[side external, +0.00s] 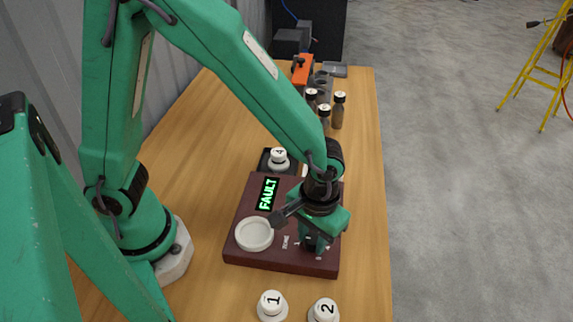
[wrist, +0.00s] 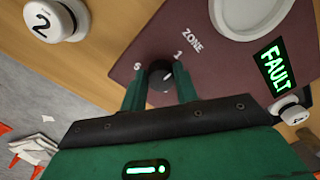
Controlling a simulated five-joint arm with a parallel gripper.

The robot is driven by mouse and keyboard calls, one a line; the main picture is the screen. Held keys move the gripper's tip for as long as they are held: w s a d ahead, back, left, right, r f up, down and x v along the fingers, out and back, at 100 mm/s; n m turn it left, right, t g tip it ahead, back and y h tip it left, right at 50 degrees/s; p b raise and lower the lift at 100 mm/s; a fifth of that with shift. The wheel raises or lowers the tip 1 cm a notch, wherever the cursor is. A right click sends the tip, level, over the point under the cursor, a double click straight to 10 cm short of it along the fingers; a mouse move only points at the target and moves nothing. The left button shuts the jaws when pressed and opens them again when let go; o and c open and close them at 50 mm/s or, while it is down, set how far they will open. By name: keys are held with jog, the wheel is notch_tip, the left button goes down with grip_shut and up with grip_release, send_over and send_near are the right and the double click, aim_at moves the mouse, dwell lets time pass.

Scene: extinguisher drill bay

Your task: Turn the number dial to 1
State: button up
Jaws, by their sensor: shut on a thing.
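The number dial is a small black knob (wrist: 159,73) on the dark red panel (side external: 240,255). In the wrist view, the marks "S" and "1" stand beside it, below the word ZONE. A short pale line on the knob slants up and right, roughly toward the 1; I cannot tell whether it lines up exactly. My gripper (wrist: 160,86) has a green finger on each side of the knob and is shut on it. In the side view my gripper (side external: 316,244) reaches down onto the panel's right part and mostly hides the dial.
The panel's display (side external: 267,193) reads FAULT in green, above a white round dish (side external: 254,233). White-capped pieces marked 1 (side external: 272,305) and 2 (side external: 324,310) stand in front; one marked 4 (side external: 279,158) stands behind. Several dark bottles (side external: 338,111) stand farther back. The table's left part is clear.

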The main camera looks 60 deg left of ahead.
aim_at(314, 240)
jog(key=shift+w+d+r, duration=0.1)
jog(key=o, duration=1)
jog(key=shift+r, duration=0.1)
jog(key=shift+w+r, duration=0.1)
jog(key=shift+r, duration=3.7)
